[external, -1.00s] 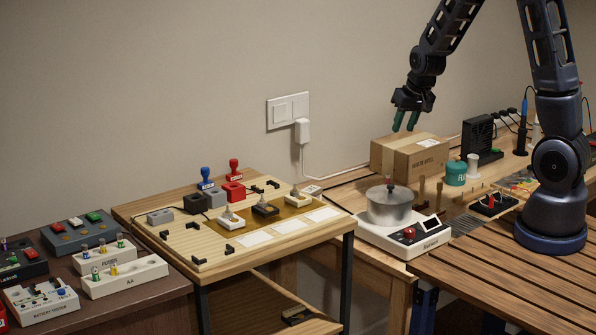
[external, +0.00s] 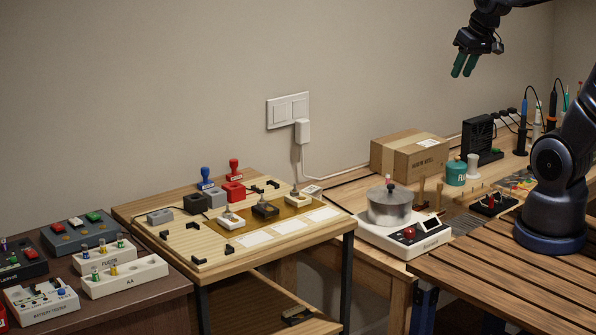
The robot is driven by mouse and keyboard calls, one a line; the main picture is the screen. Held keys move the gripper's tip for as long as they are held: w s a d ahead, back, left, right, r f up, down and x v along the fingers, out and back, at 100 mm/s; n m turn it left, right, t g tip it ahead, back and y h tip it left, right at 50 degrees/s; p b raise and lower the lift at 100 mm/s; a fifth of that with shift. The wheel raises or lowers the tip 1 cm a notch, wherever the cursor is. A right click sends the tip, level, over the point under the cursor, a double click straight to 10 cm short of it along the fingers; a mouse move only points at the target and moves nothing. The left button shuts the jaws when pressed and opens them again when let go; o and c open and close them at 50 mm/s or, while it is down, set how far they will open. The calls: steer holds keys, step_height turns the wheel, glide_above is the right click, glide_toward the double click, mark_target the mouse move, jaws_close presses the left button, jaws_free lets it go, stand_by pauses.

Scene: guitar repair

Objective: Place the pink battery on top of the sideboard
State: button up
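I cannot make out a pink battery in this view. Several small batteries with coloured ends stand in white holders, one marked AA (external: 124,281), at the lower left. They are too small to tell any pink one apart. These holders rest on a dark brown cabinet top (external: 150,295), which may be the sideboard.
A light wooden table (external: 185,250) with stamps and fixtures stands right of the dark cabinet. A cardboard box (external: 408,156), a metal pot on a white device (external: 405,240), a black fan-like unit (external: 478,137) and a teal tub (external: 456,173) crowd the right bench. The air around my gripper is clear.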

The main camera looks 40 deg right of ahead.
steer(key=s+r, duration=0.2)
steer(key=s, duration=0.5)
steer(key=shift+d+r+h, duration=0.2)
steer(key=shift+r+h, duration=0.1)
steer(key=shift+o, duration=0.5)
steer(key=shift+s+r, duration=0.1)
steer(key=shift+s, duration=0.6)
steer(key=shift+w, duration=0.15)
